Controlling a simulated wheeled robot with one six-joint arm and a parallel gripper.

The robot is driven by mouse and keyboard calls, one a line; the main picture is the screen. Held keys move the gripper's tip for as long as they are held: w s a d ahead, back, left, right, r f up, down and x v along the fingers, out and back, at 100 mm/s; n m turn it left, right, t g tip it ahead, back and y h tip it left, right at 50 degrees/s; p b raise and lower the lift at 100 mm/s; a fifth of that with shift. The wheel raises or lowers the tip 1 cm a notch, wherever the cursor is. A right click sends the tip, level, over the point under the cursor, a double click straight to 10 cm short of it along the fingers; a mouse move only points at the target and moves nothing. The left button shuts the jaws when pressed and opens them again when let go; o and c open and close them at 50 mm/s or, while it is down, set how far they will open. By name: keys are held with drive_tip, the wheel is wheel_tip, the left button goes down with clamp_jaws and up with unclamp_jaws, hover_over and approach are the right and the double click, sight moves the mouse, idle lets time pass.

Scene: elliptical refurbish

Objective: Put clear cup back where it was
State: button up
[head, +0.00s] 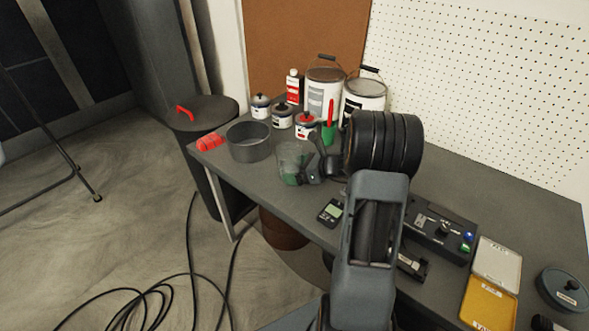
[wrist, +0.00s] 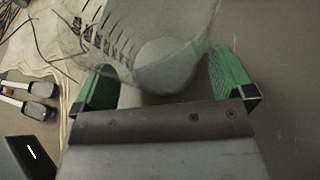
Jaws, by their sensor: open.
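The clear cup (head: 293,154) is see-through and stands on the grey workbench (head: 205,166), right of the dark round pot (head: 249,148) in the head view. In the wrist view the clear cup (wrist: 140,35) shows dark measuring marks and a pale round base. My gripper (head: 302,175) is at the cup, partly hidden behind my own arm. Its green fingers in the wrist view (wrist: 163,68) are spread apart, one on each side of the cup's lower part. I cannot tell whether either finger touches it.
Small cans (head: 282,117) and large paint buckets (head: 324,88) stand behind the cup. A red object (head: 209,141) lies at the bench's left end. A small meter (head: 330,212) lies near the front edge. A control box (head: 440,236) and trays (head: 490,297) lie to the right.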

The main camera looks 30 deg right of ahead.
drive_tip(key=p+v, duration=0.1)
drive_tip(key=v, duration=0.9)
drive_tip(key=shift+d+r+p, duration=0.1)
drive_tip(key=shift+p, duration=0.2)
drive_tip(key=shift+s+r, duration=0.15)
drive_tip(key=shift+s, duration=0.1)
drive_tip(key=a+n+g, duration=0.1)
drive_tip(key=a+n, duration=0.1)
drive_tip(key=a, duration=0.1)
drive_tip(key=s+a+r+n+g, duration=0.1)
drive_tip(key=a+n+g, duration=0.1)
drive_tip(key=a+n, duration=0.1)
drive_tip(key=s+a+n+g, duration=0.1)
drive_tip(key=a+n, duration=0.1)
drive_tip(key=a, duration=0.1)
drive_tip(key=shift+s+r+g, duration=0.25)
drive_tip(key=shift+r+g, duration=0.05)
drive_tip(key=shift+r, duration=0.05)
drive_tip(key=s+a+r+n+g+h, duration=0.2)
drive_tip(key=s+a+n+h, duration=0.7)
drive_tip(key=n, duration=1.2)
drive_tip(key=shift+s+a+r+n+g, duration=0.35)
drive_tip(key=shift+s+r, duration=0.25)
drive_tip(key=shift+s, duration=0.3)
